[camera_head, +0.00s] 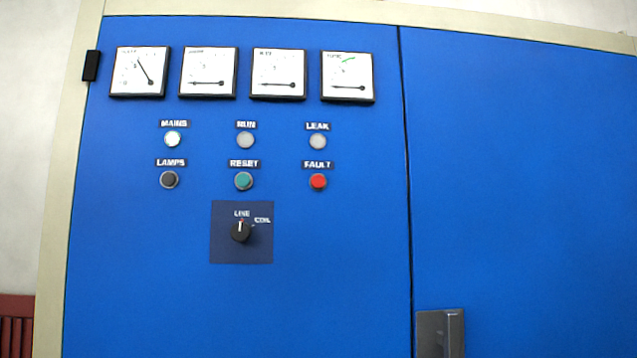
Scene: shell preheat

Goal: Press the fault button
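The fault button (318,182) is a round red button in a grey ring, under a dark label reading FAULT (318,165). It sits at the right end of the lower row on a blue cabinet door (330,270). Nothing covers or touches it. My gripper does not show in the head view.
Left of it are the green RESET button (244,181) and the dark LAMPS button (170,180). MAINS (173,139), RUN (246,140) and LEAK (318,142) lamps sit above. A black rotary knob (241,231) is below; a grey handle (440,333) is lower right.

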